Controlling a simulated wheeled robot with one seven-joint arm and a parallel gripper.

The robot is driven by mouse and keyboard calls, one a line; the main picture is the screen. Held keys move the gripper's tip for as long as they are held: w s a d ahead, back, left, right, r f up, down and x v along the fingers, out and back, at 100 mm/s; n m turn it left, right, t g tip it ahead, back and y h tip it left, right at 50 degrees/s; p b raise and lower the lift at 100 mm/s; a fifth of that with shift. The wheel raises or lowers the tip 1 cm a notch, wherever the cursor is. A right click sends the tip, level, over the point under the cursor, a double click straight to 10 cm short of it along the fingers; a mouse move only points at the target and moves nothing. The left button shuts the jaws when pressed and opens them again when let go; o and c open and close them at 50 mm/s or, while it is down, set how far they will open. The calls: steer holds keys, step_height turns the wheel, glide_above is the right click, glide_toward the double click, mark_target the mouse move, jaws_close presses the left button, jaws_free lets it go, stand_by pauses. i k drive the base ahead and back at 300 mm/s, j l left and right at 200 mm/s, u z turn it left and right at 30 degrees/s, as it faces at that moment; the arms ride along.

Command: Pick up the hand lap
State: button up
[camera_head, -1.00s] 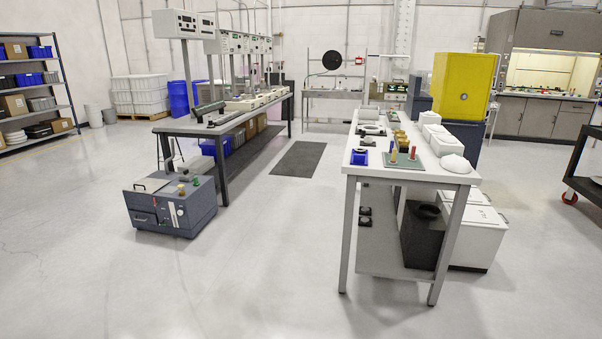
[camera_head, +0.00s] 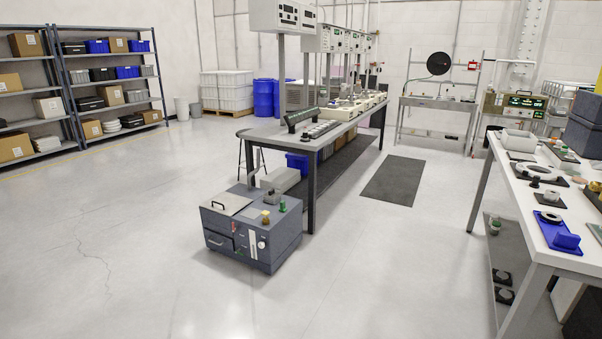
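My gripper is not in view. I cannot tell which thing is the hand lap. Small tools and parts lie on the white-topped table (camera_head: 516,173) at the right, which is cut off by the picture's edge. A dark upright piece (camera_head: 535,182) stands near the ring.
A grey wheelless machine box (camera_head: 250,235) stands on the floor in front of a long grey bench (camera_head: 265,136) with several instruments. A dark mat (camera_head: 393,180) lies between bench and table. Shelves (camera_head: 115,85) stand at the far left. The floor at front left is clear.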

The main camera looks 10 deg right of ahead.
mark_target(536, 179)
steer(key=i, duration=0.6)
steer(key=i+j+z, duration=0.15)
steer(key=i, duration=1.1)
steer(key=i+j+z, duration=0.15)
steer(key=i, duration=0.45)
steer(key=i+l+z, duration=0.1)
steer(key=i+z, duration=0.35)
steer(key=i, duration=0.2)
steer(key=i+j+z, duration=0.1)
steer(key=i+z, duration=0.3)
steer(key=i, duration=0.2)
steer(key=i+j+z, duration=0.3)
steer(key=i+z, duration=0.15)
steer(key=i, duration=0.2)
steer(key=i+z, duration=0.45)
steer(key=i, duration=0.25)
